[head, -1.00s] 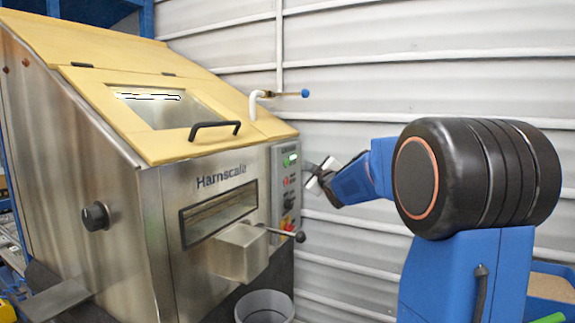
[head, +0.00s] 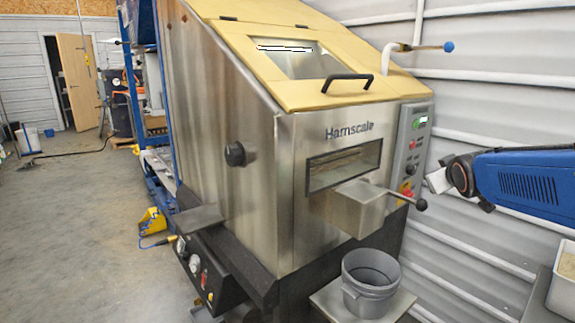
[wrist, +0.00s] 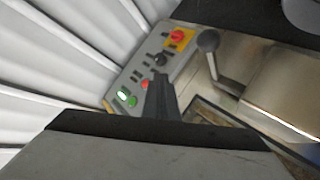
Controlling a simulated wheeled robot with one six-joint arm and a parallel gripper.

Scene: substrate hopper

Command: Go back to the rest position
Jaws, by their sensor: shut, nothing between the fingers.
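My gripper (head: 437,181) is at the right in the head view, a little to the right of the hopper's control panel (head: 411,143) and apart from it. In the wrist view its dark fingers (wrist: 160,97) are together, with nothing held, and overlap the panel (wrist: 150,65) in the picture. My blue arm runs in from the right edge. The steel hopper (head: 290,165) has its yellow lid (head: 315,95) down.
A lever with a black knob (head: 421,204) sticks out of the hopper's outlet, below my gripper. A grey bucket (head: 369,290) stands on a platform under the outlet. A corrugated wall (head: 490,90) is behind. Open floor (head: 70,230) lies left.

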